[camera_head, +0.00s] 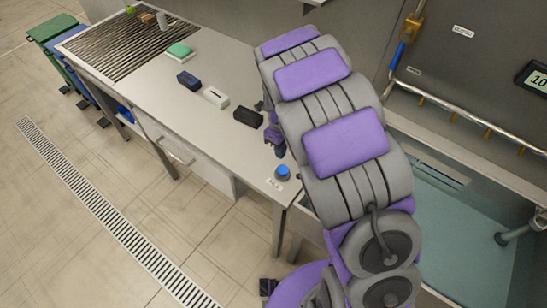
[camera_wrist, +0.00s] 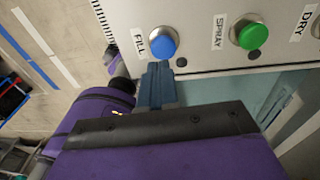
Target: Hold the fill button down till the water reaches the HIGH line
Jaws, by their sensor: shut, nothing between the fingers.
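The blue fill button (camera_wrist: 163,42) sits in a silver ring beside a FILL label (camera_wrist: 139,42) in the wrist view. In the head view the blue button (camera_head: 283,172) is at the near corner of the steel counter. My gripper (camera_wrist: 157,68) is shut and empty, its fingertips just below the button in the wrist view. In the head view my gripper (camera_head: 279,149) is just above the button in the picture, partly hidden by my arm. I cannot tell whether it touches the button. The teal tank (camera_head: 460,235) is at the right; no HIGH line or clear water surface shows.
A green SPRAY button (camera_wrist: 249,33) is right of the blue one, with a DRY label (camera_wrist: 303,22) beyond. Blue (camera_head: 188,80), white (camera_head: 215,97) and black (camera_head: 248,117) blocks lie along the counter (camera_head: 165,105). A pipe (camera_head: 480,118) runs above the tank.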

